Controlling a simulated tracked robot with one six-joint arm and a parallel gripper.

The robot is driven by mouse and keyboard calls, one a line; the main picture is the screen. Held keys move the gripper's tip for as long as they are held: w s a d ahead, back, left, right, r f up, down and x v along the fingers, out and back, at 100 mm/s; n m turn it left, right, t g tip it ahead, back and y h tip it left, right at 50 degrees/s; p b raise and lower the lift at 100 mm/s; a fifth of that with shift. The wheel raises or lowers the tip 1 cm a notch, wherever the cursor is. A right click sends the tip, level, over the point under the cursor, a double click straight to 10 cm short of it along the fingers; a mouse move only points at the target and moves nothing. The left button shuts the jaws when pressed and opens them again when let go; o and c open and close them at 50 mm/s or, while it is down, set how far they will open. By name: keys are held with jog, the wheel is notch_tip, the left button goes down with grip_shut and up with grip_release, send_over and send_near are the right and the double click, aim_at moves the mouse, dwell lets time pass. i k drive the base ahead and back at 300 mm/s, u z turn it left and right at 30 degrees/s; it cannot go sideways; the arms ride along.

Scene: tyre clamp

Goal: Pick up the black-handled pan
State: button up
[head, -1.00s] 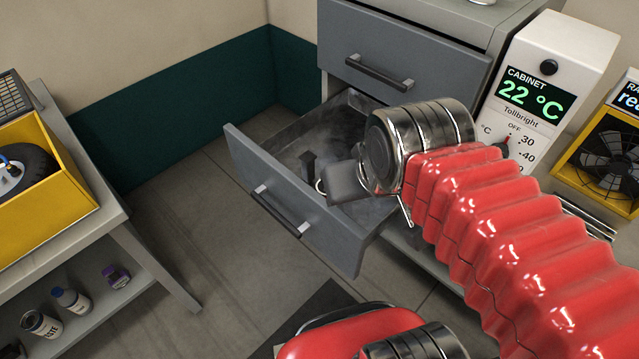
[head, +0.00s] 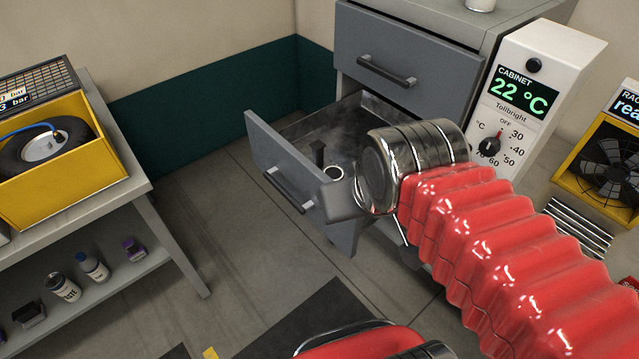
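The open lower drawer (head: 285,195) of a grey cabinet holds a dark upright piece (head: 318,153) and, beside it, a small pale-rimmed round thing (head: 335,173) with a dark inside. I cannot tell whether either belongs to the black-handled pan, and I see no clear pan. My gripper (head: 344,202) is a grey block at the end of my arm, in front of the drawer's right front part in the picture. Its fingers are not distinct, so its opening does not show. My wrist hides the right part of the drawer.
The upper drawer (head: 400,60) is shut. A white thermostat box (head: 545,75) and a fan in a yellow frame (head: 608,155) stand at right. A bench (head: 135,195) at left bears a yellow box (head: 105,170) with a tyre; bottles stand below. The floor between is clear.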

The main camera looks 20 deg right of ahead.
aim_at(318, 146)
jog(key=u, duration=0.45)
jog(key=k, duration=1)
jog(key=u, duration=0.7)
jog(key=i, duration=1.25)
jog(key=z, duration=0.6)
jog(key=i, duration=0.65)
jog(key=z, duration=0.4)
